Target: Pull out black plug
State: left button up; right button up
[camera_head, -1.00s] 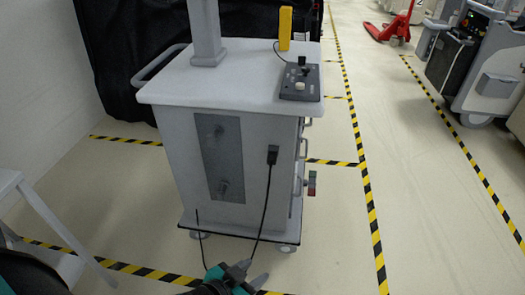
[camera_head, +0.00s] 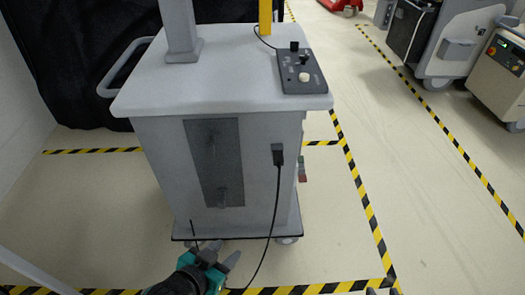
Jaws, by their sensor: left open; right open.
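The black plug (camera_head: 278,154) sits in the upper right of the grey cart's (camera_head: 150,165) front panel. Its black cable (camera_head: 272,215) hangs down and curves toward the floor near my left gripper. My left gripper (camera_head: 214,250), teal and grey, is at the bottom centre, low in front of the cart. It is open and empty, below and left of the plug and well apart from it. Two small dark tips at the bottom edge, right of centre, look like my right gripper (camera_head: 383,291). They stand apart, and the rest of that gripper is out of frame.
The cart top carries a grey column (camera_head: 180,30), a yellow block (camera_head: 265,15) and a dark control box (camera_head: 302,72). A push handle (camera_head: 122,68) sticks out at its left. Other machines (camera_head: 445,40) stand at the right. The floor between is clear, with yellow-black tape.

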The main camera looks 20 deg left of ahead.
aim_at(278, 158)
jog(key=j, duration=0.5)
jog(key=i+j, duration=0.15)
jog(key=j, duration=0.8)
jog(key=i, duration=0.05)
